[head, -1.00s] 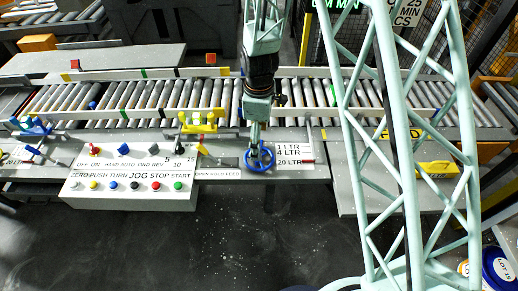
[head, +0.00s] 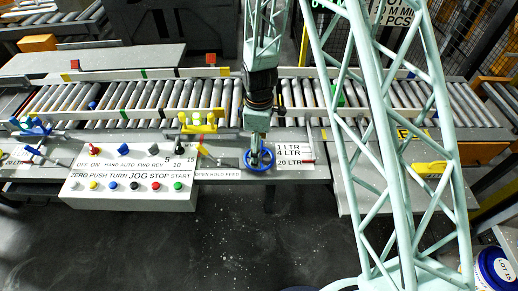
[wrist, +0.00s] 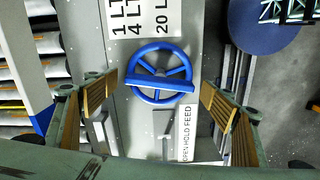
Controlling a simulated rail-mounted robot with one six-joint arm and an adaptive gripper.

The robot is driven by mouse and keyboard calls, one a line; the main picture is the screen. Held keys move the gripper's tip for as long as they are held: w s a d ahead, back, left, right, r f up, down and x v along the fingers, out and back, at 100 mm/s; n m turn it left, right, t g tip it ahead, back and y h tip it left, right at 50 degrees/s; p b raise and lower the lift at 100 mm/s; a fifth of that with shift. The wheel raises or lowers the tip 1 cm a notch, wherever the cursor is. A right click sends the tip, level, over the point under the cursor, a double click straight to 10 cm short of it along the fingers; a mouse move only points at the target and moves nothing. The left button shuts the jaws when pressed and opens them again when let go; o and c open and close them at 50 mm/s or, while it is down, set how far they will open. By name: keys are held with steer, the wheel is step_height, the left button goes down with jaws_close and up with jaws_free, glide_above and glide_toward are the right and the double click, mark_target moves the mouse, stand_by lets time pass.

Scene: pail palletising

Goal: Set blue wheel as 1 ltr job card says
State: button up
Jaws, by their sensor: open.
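The blue wheel (head: 266,168) lies at the front edge of the conveyor, partly hidden by my gripper in the head view. The wrist view shows it whole, a spoked ring (wrist: 160,48) with a blue bar across its near side. My gripper (wrist: 158,95) is open above the wheel, its two fingers spread either side and apart from the rim. A white label plate (head: 290,149) right of the wheel reads 1 LTR, 4 LTR, 20 LTR, with a red pointer (head: 308,161) near the 20 LTR line. I cannot identify a 1 ltr job card.
The control panel (head: 130,186) with switches and buttons stands left of the wheel. A lever beside the OPEN HOLD FEED label (wrist: 186,135) is close by. The roller conveyor (head: 180,95) runs behind. A blue-lidded pail (head: 496,268) stands at the lower right. The front floor is clear.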

steer(key=c, duration=0.8)
steer(key=shift+c, duration=0.2)
